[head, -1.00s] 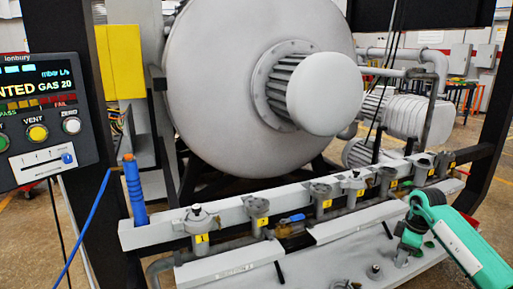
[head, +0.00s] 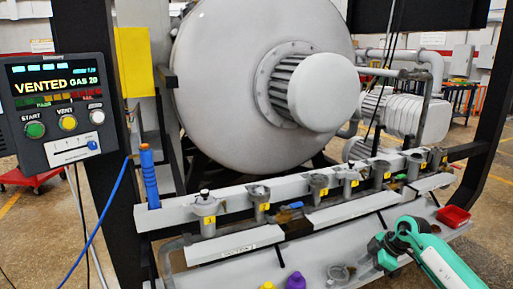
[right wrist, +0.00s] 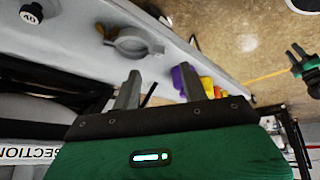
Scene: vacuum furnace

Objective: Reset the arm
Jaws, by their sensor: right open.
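My right arm (head: 425,250), green and white, reaches in from the lower right in the head view. Its gripper end (head: 384,250) is low over the right part of the grey shelf, apart from the valves. In the right wrist view the right gripper (right wrist: 160,88) has two grey fingers spread apart with nothing between them. A round grey fitting (right wrist: 135,42) shows beyond the fingers. A purple piece (right wrist: 187,82) is close behind the right-hand finger in the picture; I cannot tell whether they touch.
A control panel (head: 62,108) reads VENTED. A blue wand (head: 149,178) with a blue cable stands at the rail's left end. Several numbered valves line the white rail (head: 285,187). Purple (head: 296,281) and yellow pieces sit on the shelf; a red tray (head: 453,217) is at right.

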